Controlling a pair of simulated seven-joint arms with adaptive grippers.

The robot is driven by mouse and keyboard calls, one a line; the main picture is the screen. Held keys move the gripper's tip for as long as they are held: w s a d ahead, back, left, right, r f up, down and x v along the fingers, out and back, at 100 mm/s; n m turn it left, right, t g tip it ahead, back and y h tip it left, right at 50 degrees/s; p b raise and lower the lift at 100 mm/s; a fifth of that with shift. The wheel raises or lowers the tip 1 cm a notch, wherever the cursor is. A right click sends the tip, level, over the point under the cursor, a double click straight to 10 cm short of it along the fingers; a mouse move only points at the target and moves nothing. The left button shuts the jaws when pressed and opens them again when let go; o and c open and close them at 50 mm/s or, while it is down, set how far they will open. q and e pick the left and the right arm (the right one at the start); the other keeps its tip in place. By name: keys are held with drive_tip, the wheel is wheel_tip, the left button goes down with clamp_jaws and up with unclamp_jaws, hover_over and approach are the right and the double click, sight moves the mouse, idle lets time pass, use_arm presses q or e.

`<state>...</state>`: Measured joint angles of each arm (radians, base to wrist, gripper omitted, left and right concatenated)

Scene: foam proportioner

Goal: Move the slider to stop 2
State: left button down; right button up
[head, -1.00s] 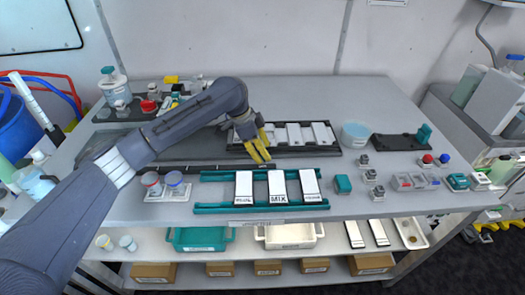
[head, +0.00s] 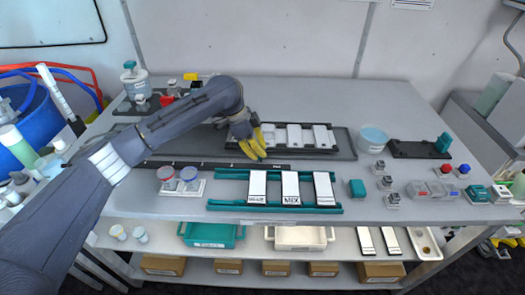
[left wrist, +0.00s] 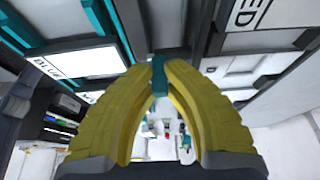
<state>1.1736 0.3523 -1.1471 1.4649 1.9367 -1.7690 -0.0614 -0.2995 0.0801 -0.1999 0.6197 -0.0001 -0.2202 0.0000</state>
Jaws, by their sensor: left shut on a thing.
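The slider appears to be the black carriage (head: 330,148) with several white panels, standing on a long dark base plate (head: 347,145) behind the front strip. My left gripper (head: 257,155) has yellow fingers. It reaches down at the carriage's front left, close above the black strip (head: 210,166) with small marks. In the left wrist view my left gripper (left wrist: 158,68) is shut on a small teal handle (left wrist: 158,78). The handle is hidden behind the fingers in the head view. The stop numbers are too small to read. My right gripper is not in view.
In front stands a teal rack (head: 325,208) with white labelled cards, one reading MIX (head: 291,187). Two cups (head: 189,177) stand to its left. A teal block (head: 357,188) and a pale tub (head: 374,138) stand to the right. Bottles (head: 135,80) stand at the back left.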

use_arm(q)
drive_tip(key=a, duration=0.9)
drive_tip(key=shift+w, duration=0.15)
drive_tip(key=c, duration=1.4)
unclamp_jaws()
drive_tip(key=shift+o, duration=0.2)
drive_tip(key=v, duration=1.2)
drive_tip(key=shift+d, duration=0.1)
